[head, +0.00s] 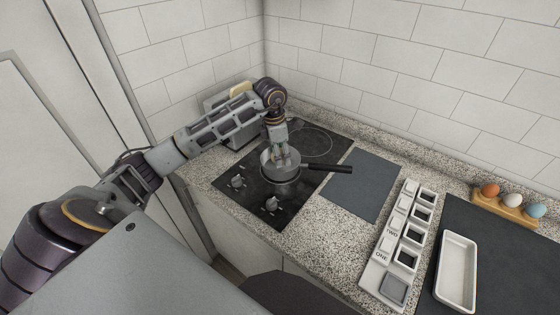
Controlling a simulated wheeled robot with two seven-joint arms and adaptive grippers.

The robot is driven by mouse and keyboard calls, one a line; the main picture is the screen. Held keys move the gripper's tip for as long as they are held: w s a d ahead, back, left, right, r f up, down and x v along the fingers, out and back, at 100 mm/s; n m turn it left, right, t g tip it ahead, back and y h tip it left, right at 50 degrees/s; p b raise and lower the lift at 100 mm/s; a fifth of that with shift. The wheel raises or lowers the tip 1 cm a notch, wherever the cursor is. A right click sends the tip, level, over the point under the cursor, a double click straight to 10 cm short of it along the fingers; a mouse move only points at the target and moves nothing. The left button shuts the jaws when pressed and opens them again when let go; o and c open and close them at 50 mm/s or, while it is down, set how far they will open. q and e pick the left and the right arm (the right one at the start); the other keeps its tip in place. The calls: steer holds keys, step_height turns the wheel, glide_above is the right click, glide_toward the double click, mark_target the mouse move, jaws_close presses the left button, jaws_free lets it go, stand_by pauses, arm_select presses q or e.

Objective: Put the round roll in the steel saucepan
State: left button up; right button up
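The steel saucepan (268,166) stands on the black cooktop, with its dark handle pointing right. My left gripper (281,157) points down from above, its fingertips at or inside the pan's opening. At this size I cannot tell whether its fingers are open or shut, or whether they hold anything. I cannot make out the round roll; the gripper and the pan wall hide much of the pan's inside. My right gripper is out of view.
A toaster (218,105) with a tan, bread-like piece stands behind my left arm. The cooktop (235,200) has knobs at its front left. To the right are a dark board (362,185), a block-and-frame rack (376,270), a white tray (457,272) and an egg holder (505,208).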

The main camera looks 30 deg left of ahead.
arm_select(q)
steer(key=shift+f, duration=1.85)
steer(key=shift+f, duration=0.1)
steer(key=o, duration=0.6)
steer(key=shift+s+a+r, duration=0.15)
steer(key=shift+s+r, duration=0.05)
steer(key=shift+r, duration=1.8)
steer(key=shift+s+a+r, duration=0.15)
steer(key=shift+r, duration=1.9)
steer(key=shift+s+a+r, duration=0.15)
steer(key=shift+s+r, duration=0.05)
steer(key=shift+r, duration=1.8)
